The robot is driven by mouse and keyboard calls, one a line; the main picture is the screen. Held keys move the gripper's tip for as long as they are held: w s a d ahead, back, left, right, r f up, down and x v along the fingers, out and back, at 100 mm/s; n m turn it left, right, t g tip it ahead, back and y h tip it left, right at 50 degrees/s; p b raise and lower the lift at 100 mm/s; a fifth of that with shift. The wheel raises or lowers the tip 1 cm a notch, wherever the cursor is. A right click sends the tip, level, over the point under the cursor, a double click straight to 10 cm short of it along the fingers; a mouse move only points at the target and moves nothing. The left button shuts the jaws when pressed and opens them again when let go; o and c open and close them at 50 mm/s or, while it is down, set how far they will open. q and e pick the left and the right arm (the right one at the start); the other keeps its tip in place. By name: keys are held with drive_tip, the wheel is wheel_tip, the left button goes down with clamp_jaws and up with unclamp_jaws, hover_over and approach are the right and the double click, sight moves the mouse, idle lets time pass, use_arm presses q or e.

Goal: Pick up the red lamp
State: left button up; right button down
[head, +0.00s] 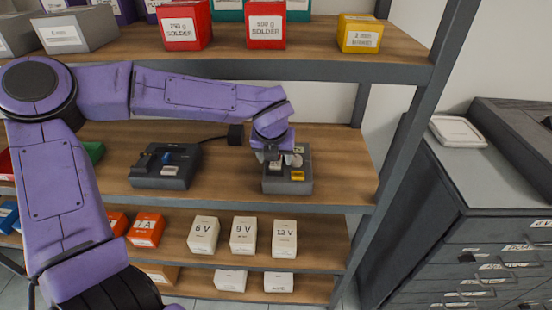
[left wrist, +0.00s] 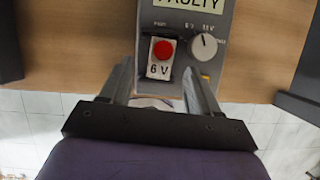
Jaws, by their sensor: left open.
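The red lamp (left wrist: 163,50) is a round red dome on a white block marked "6 V". It sits on a grey tester box (left wrist: 177,88) labelled "FAULTY", beside a white dial (left wrist: 203,46). My left gripper (left wrist: 158,68) is open, its two fingers pointing at the box on either side of the white block's near end. I cannot tell whether they touch it. In the head view my left gripper (head: 277,162) is over the same grey box (head: 290,186) on the middle shelf and hides the lamp. My right gripper is not in view.
A dark device (head: 166,168) with a blue part stands left on the same shelf, near a black plug block (head: 236,134). A shelf above holds red solder boxes (head: 266,24). Below are white boxes marked 6 V (head: 203,235), 9 V and 12 V. A shelf post (head: 408,130) stands right.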

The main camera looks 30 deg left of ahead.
use_arm(q)
drive_tip(key=shift+x, duration=1.1)
drive_tip(key=shift+r, duration=0.1)
clamp_jaws()
